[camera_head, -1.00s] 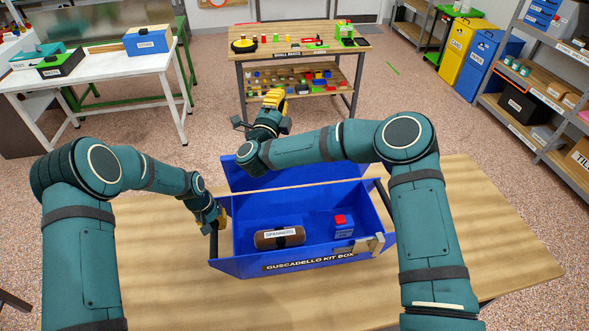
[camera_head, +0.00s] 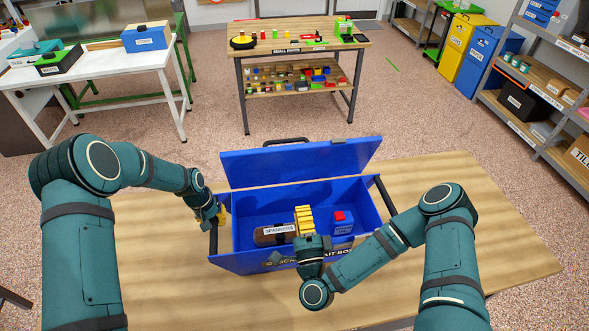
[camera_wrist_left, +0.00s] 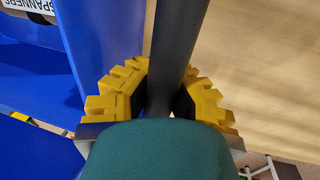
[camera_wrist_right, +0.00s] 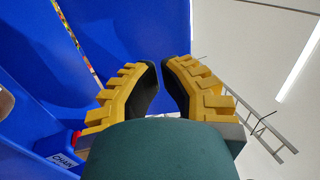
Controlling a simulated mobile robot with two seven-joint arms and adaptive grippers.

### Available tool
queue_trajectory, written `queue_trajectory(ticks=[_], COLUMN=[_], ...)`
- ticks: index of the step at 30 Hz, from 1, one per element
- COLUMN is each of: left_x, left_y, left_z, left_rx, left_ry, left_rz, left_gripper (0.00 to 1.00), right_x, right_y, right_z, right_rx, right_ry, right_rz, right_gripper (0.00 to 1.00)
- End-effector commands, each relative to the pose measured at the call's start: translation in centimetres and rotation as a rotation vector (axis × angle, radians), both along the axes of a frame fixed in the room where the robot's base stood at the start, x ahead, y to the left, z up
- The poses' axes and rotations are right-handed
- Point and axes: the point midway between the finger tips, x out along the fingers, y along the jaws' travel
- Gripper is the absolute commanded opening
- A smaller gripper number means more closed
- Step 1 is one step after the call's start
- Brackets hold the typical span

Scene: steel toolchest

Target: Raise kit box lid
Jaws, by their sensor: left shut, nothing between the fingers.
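The blue kit box (camera_head: 355,242) stands on the wooden table with its lid (camera_head: 270,165) standing raised at the back, leaning away from me. A dark handle (camera_head: 287,141) shows above the lid's far edge. My left gripper (camera_head: 220,217) is shut at the box's left side, its fingers (camera_wrist_left: 160,95) on either side of a dark side bar (camera_wrist_left: 175,40). My right gripper (camera_head: 304,212) is over the box's front, fingers pointing toward the lid. In the right wrist view its fingertips (camera_wrist_right: 160,62) are close together with a thin gap, nothing between them, facing blue panels.
Inside the box are a brown roll labelled SPANNERS (camera_head: 273,235) and a blue box with a red top (camera_head: 342,222). Wooden table (camera_head: 490,230) is clear to the right. A small-parts bench (camera_head: 300,42) stands beyond it across open floor.

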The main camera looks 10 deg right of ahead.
Motion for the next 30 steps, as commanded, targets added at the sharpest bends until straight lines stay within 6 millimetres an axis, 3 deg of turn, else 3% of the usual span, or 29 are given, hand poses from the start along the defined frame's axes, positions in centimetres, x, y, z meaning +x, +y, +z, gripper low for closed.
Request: queue_trajectory(ticks=[5, 21, 30], left_x=[0.1, 0.1, 0.1], left_y=[0.0, 0.0, 0.0], left_z=[0.1, 0.1, 0.1], left_rx=[0.0, 0.0, 0.0], left_ry=[-0.002, -0.002, -0.002], left_rz=[-0.001, -0.001, -0.001], left_gripper=[0.0, 0.0, 0.0], right_x=[0.9, 10.4, 12.9], right_y=[-0.2, -0.3, -0.3], right_z=[0.1, 3.2, 3.9], right_rx=[0.004, 0.003, 0.004], right_ry=[0.005, 0.004, 0.007], right_rz=[-0.006, -0.005, -0.005], right_gripper=[0.0, 0.0, 0.0])
